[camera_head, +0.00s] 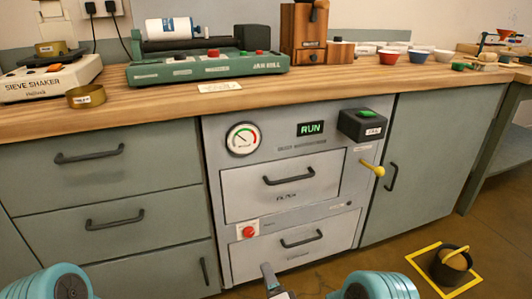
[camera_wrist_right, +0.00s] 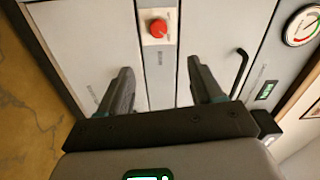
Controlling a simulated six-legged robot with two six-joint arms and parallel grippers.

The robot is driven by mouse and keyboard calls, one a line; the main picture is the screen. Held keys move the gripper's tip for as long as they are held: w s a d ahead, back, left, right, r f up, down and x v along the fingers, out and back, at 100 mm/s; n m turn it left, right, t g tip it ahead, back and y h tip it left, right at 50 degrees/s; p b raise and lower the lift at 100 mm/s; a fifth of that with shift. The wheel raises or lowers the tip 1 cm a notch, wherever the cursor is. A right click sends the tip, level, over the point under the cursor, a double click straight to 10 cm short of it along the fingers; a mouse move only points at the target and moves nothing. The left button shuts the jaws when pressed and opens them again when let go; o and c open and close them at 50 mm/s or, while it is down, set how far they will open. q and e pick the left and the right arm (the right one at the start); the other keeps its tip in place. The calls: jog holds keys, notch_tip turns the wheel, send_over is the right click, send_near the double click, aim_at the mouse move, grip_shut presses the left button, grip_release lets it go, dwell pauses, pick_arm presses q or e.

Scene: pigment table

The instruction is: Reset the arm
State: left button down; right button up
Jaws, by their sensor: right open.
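My right gripper (camera_head: 271,278) shows at the bottom middle of the head view, low in front of the grey cabinet unit (camera_head: 212,150). In the right wrist view its two dark fingers (camera_wrist_right: 160,82) are spread apart with nothing between them. Beyond them are the grey drawer fronts and a red button (camera_wrist_right: 158,28), which also shows in the head view (camera_head: 248,232). Part of my left arm shows as a teal joint at the bottom left of the head view. My left gripper is out of view.
The wooden counter (camera_head: 330,82) carries a green jar mill (camera_head: 210,68), a sieve shaker (camera_head: 48,80), a brass sieve (camera_head: 86,96) and several bowls. A yellow-handled lever (camera_head: 374,168) sticks out from the unit. A black bucket (camera_head: 447,271) stands in a yellow floor square.

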jog(key=s+d+r+g+h+p, duration=0.2)
jog(key=d+r+p, duration=0.4)
jog(key=r+p, duration=0.7)
jog(key=s+d+r+g+h+p, duration=0.15)
jog(key=d+r+p, duration=0.45)
jog(key=r+p, duration=0.75)
pick_arm(q)
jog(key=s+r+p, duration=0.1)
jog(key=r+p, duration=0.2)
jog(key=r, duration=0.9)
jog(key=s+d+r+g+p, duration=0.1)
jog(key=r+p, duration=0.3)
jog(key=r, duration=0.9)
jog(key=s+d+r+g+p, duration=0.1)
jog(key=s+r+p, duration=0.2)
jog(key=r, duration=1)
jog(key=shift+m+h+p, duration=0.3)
jog(key=shift+p, duration=0.25)
pick_arm(e)
jog(key=s+a+f+n+g+y, duration=0.1)
jog(key=s+n+g, duration=0.9)
jog(key=s, duration=1.6)
jog(key=f+g, duration=0.1)
jog(key=g, duration=0.2)
jog(key=shift+s+f+y, duration=0.2)
jog(key=shift+s+y, duration=0.15)
jog(key=shift+a, duration=0.1)
